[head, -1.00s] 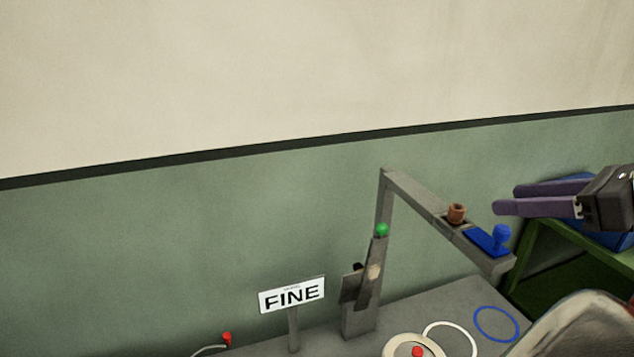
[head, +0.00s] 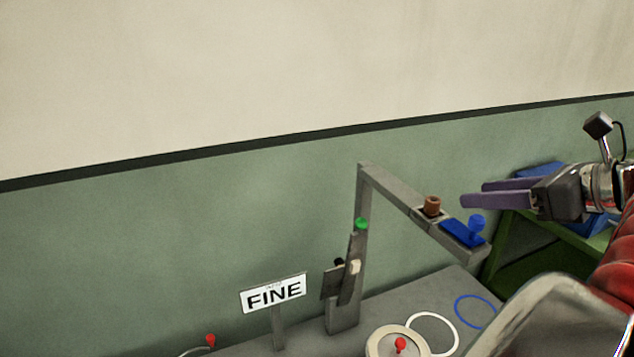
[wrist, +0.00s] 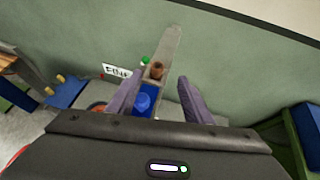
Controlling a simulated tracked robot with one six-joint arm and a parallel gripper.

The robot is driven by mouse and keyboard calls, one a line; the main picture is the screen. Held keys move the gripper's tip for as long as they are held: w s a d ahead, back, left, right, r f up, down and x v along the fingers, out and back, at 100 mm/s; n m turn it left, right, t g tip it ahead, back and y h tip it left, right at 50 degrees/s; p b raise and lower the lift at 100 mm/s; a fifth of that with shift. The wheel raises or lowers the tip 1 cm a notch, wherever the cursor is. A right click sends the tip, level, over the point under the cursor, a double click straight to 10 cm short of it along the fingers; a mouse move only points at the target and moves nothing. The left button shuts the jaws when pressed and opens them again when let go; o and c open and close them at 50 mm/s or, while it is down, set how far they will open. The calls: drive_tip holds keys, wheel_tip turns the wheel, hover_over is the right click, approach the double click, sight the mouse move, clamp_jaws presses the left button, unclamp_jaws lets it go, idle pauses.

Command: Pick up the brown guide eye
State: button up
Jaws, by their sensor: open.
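The brown guide eye (head: 432,206) sits on the grey overhead arm of the stand, just behind the blue piece. In the wrist view the brown guide eye (wrist: 157,70) shows ahead of my fingertips, slightly left of the middle between them. My gripper (head: 472,194) is open and empty, with its purple fingers pointing left, to the right of the guide eye in the head view. In the wrist view my gripper (wrist: 158,82) has its fingers apart, one each side of the grey arm's line. Nothing hides the guide eye.
A blue knobbed piece (head: 463,232) sits on the grey arm (head: 395,187), nearer its free end. A FINE sign (head: 273,293), a green knob (head: 361,224) and white (head: 433,316) and blue (head: 474,297) rings are below. A green bench (head: 520,250) stands at right.

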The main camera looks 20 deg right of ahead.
sight(436, 200)
drive_tip(key=shift+x, duration=2.3)
drive_tip(key=shift+a+x, duration=0.2)
drive_tip(key=shift+x, duration=2.4)
drive_tip(key=shift+s+f, duration=0.15)
drive_tip(key=shift+c, duration=0.3)
drive_tip(key=c, duration=1.1)
